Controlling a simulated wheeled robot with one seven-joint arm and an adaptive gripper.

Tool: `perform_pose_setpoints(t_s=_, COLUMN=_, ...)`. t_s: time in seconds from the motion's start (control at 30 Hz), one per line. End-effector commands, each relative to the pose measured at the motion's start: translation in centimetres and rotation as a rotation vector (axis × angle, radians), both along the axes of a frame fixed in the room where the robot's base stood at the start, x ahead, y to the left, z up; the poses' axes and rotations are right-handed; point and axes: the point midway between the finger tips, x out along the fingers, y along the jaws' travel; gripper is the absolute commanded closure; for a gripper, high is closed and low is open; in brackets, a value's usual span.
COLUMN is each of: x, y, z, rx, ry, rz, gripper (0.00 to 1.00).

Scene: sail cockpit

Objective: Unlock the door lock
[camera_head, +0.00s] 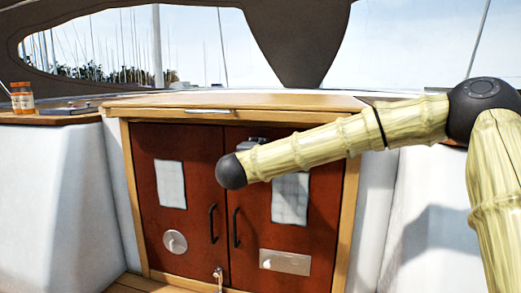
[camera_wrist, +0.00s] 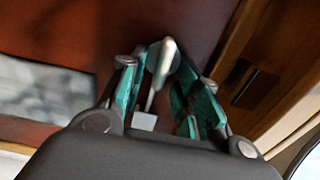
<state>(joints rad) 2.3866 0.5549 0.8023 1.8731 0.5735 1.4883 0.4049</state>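The red-brown double door (camera_head: 190,225) stands shut in a wooden frame in the head view. In the wrist view, a rounded metal piece with a thin stem (camera_wrist: 164,60), which looks like the lock's lever or knob, lies between the green-padded fingers of my gripper (camera_wrist: 166,84). The fingers are spread to either side, with a visible gap on the right; contact on the left cannot be told. A small white block (camera_wrist: 144,121) shows below the stem. In the head view my arm hides the lock area; a dark grey bit at the door's top may be my gripper.
Two black handles (camera_head: 212,223) (camera_head: 236,227) flank the door's middle seam. A round metal plate (camera_head: 175,242) and a rectangular one (camera_head: 285,262) sit low on the panels. White cockpit walls (camera_head: 55,190) stand on both sides. An orange-lidded jar (camera_head: 22,98) stands on the left ledge.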

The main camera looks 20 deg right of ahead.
Motion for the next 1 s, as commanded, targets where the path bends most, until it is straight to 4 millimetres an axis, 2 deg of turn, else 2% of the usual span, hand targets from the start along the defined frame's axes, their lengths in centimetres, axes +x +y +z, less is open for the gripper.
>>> perform_pose_setpoints(t_s=0.23, x=-1.1, y=0.8, z=-0.1, rx=0.0, ry=0.002, rz=0.003, gripper=0.68)
perform_pose_setpoints(t_s=0.7, x=-8.0, y=4.7, z=-0.1, rx=-0.001, ry=0.001, rz=0.0, gripper=0.68)
perform_pose_setpoints(t_s=1.0, x=-10.1, y=5.9, z=-0.1, rx=0.001, ry=0.0, rz=-0.003, gripper=0.68)
